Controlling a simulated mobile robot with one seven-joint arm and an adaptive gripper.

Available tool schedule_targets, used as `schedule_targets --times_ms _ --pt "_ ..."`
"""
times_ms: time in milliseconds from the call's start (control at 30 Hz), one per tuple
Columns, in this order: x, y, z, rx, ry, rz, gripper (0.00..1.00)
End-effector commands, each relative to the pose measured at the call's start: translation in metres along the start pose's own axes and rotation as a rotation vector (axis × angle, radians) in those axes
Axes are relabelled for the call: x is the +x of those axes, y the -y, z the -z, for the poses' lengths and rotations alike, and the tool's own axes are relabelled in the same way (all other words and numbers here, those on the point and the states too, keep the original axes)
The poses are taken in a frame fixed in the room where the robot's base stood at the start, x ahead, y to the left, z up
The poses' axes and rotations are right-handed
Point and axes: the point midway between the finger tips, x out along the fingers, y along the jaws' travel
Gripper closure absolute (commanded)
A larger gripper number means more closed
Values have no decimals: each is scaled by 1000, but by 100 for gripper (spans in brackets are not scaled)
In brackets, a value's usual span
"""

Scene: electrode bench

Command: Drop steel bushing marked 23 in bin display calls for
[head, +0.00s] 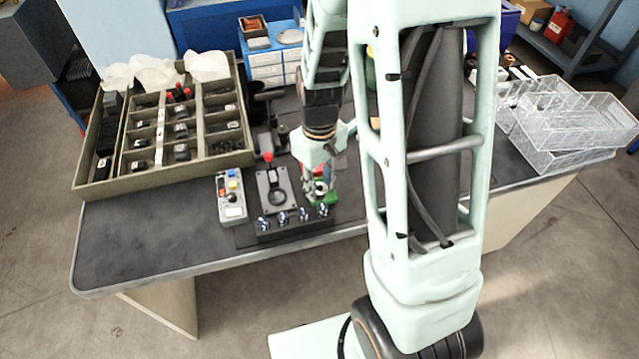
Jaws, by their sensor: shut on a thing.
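My gripper (320,188) points down at the middle of the bench, just behind the right end of a dark block (295,227). It is shut on a small grey thing that looks like a steel bushing; its mark cannot be read. Several shiny round pieces stand in a row on the block, the leftmost at the front left (264,223). A green part (331,197) shows beside the fingertips. A grey box with coloured buttons (231,197) stands left of the block; I cannot read any display. Two clear mesh-like bins (548,160) sit at the right end.
A large olive compartment tray (78,188) fills the bench's left back. A fixture with a red-knobbed lever (268,158) stands just left of my gripper. Small drawers (268,72) stand behind. The bench's front left is clear. My arm hides the bench's right middle.

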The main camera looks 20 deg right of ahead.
Motion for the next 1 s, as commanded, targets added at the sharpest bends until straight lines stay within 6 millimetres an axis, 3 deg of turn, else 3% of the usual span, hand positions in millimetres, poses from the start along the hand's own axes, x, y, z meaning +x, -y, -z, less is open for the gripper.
schedule_targets --times_ms 967,1000 --pt "16 0 0 0 0 0 100" --pt "16 0 0 0 0 0 73"
